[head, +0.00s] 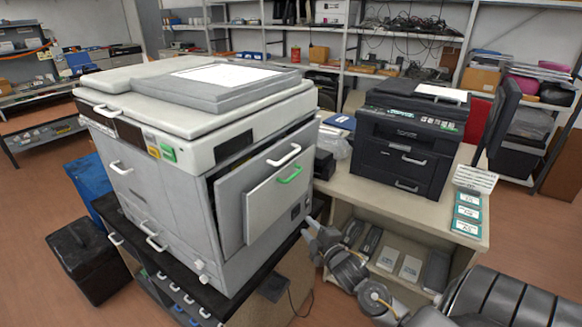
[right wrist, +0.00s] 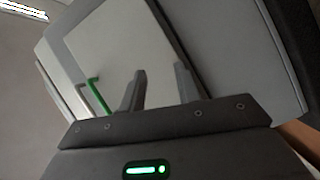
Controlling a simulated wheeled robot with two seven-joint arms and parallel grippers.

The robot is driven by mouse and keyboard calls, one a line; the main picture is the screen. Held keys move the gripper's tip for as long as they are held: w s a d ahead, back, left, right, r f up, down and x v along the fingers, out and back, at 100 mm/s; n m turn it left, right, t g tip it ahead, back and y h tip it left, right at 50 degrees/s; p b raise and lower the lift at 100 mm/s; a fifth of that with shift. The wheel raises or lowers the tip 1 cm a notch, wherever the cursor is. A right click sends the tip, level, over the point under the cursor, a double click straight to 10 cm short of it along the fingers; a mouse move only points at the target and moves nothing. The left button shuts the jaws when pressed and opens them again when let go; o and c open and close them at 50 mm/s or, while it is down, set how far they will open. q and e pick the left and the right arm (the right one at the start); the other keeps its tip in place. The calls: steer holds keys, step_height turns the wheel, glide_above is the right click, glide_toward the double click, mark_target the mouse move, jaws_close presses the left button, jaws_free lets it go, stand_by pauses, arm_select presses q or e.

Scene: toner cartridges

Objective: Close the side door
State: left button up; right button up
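The large grey-white printer (head: 165,180) stands on a dark-topped cabinet at the left. Its side door (head: 276,202), a light panel with a green handle (head: 290,174), stands out from the printer's right side and looks partly open. A white handle (head: 284,156) sits just above it. My right gripper (head: 309,229) is low beside the printer's right side, near the door's lower right. In the right wrist view its two fingers (right wrist: 159,88) are apart with nothing between them, and the green handle (right wrist: 98,96) shows left of them. Contact with the door cannot be told. My left gripper is out of view.
A table (head: 455,165) at the right bears a black printer (head: 408,138) and several teal-labelled boxes (head: 467,213). Boxes lie on the shelf below, close to my right arm. A black bin (head: 88,260) stands on the floor at the left. Shelving lines the back.

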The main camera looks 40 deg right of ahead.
step_height(320, 180, up, 18)
steer(key=s+a+n+t, duration=0.2)
steer(key=n+t, duration=0.1)
steer(key=t, duration=0.1)
step_height(320, 180, up, 2)
steer(key=r+p, duration=0.1)
steer(key=p, duration=0.3)
glide_above(277, 182)
steer(key=s+d, duration=0.3)
steer(key=d, duration=0.1)
steer(key=shift+w+f, duration=0.15)
steer(key=shift+w, duration=0.65)
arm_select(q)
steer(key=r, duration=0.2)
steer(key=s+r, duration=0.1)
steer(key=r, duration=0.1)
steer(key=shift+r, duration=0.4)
arm_select(e)
jaws_close()
